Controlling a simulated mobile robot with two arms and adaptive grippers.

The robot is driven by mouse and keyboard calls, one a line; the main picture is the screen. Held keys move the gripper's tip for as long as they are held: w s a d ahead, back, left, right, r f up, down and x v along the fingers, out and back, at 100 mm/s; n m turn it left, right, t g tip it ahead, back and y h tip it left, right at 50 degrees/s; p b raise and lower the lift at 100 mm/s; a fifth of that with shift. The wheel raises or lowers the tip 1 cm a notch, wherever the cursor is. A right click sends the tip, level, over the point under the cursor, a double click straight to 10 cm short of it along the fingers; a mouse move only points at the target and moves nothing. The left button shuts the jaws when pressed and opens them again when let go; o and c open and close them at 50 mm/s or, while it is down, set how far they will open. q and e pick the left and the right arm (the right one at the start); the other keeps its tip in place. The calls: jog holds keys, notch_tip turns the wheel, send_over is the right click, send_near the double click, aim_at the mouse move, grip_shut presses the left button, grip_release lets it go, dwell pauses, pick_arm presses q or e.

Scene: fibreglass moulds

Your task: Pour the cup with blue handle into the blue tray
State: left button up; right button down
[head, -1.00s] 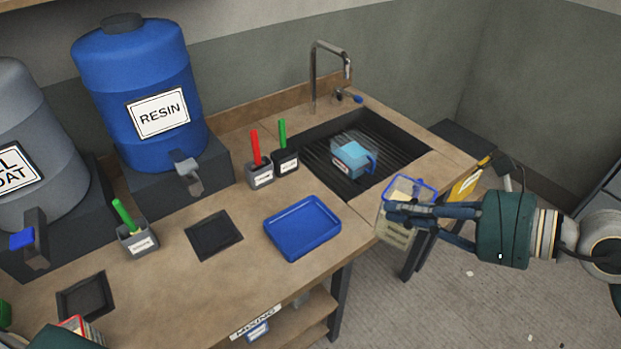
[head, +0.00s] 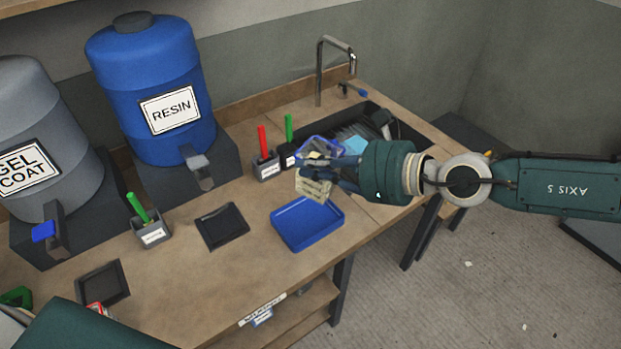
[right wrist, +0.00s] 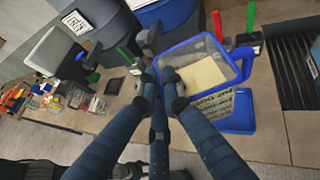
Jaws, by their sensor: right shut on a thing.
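The cup with blue handle (head: 314,187) is a clear, labelled container with a blue rim and pale cream contents. My right gripper (head: 325,170) is shut on it, reaching in from the right and hiding part of it. The cup is held above the table, close over the far edge of the blue tray (head: 335,217) in the head view, and looks roughly upright. In the right wrist view the cup (right wrist: 205,68) shows its cream contents, and the blue tray (right wrist: 240,117) lies below it. The visible tray floor looks empty. My left gripper is not in view.
A sink (head: 408,143) with another container behind my right gripper lies at the back right, beside a tap (head: 320,70). Pen holders (head: 267,167) stand behind the tray. A dark square plate (head: 222,227) lies left of it. The blue resin barrel (head: 150,90) stands behind.

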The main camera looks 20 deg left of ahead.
jog(key=w+a+f+p, duration=0.2)
jog(key=a+f+p, duration=0.1)
jog(key=a+f, duration=0.4)
jog(key=w+d+f+m+t+p, duration=0.2)
jog(key=w+d+f, duration=0.1)
jog(key=w+f, duration=0.5)
jog(key=shift+d+f+h, duration=0.15)
jog(key=shift+d+h, duration=0.15)
jog(key=shift+d, duration=0.05)
